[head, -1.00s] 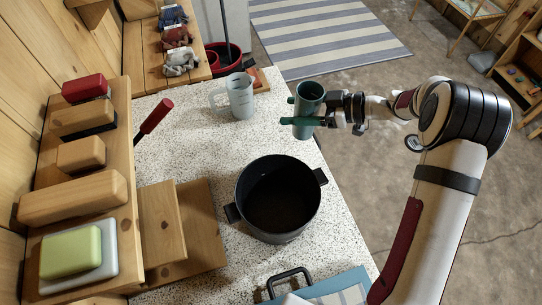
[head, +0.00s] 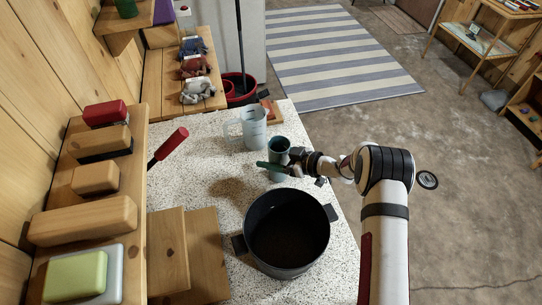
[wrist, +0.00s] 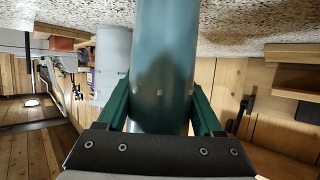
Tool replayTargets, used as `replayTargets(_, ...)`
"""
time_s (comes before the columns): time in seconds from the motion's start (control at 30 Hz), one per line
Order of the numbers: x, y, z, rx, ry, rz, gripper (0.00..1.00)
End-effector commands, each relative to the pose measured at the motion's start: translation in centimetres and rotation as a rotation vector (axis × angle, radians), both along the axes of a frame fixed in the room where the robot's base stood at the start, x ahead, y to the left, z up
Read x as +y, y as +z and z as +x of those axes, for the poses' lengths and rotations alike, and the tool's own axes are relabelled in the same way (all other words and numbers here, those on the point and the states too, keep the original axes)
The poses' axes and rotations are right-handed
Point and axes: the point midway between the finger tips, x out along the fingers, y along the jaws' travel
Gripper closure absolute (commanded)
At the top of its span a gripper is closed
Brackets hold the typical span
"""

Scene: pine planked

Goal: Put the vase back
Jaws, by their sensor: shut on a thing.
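The vase is a teal-green cylinder (head: 279,146), upright over the counter between the pale jug and the black pot. My gripper (head: 277,168) is shut on it from the right, with green fingers around its body. In the wrist view the vase (wrist: 165,50) fills the middle, between the two green fingers (wrist: 162,110). That view is upside down, with the speckled counter (wrist: 245,18) at the top. I cannot tell whether the vase's base touches the counter.
A black pot (head: 287,232) stands just in front of the vase. A translucent measuring jug (head: 253,129) stands behind it to the left. A red-handled item (head: 168,146) sticks up beside the wooden shelf (head: 137,150). Counter left of the vase is clear.

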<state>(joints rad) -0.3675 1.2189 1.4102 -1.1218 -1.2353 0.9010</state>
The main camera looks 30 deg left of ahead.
Motion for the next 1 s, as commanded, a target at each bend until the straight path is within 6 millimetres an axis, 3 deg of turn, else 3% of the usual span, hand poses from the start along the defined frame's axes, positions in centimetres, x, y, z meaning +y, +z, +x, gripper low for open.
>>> replayTargets(0.17, 0.0, -0.2, 0.0, 0.000, 0.000, 0.000, 1.00)
replayTargets(0.2, 0.0, -0.3, 0.0, 0.001, 0.000, 0.000, 0.29)
replayTargets(0.33, 0.0, -0.2, 0.0, 0.000, 0.001, 0.000, 0.05)
replayTargets(0.67, 0.0, 0.2, 0.0, -0.001, 0.000, 0.000, 0.02)
replayTargets(0.77, -1.8, 0.9, 0.2, 0.000, -0.003, 0.000, 0.02)
replayTargets(1.0, -8.1, 3.5, 0.2, -0.002, -0.004, 0.000, 0.02)
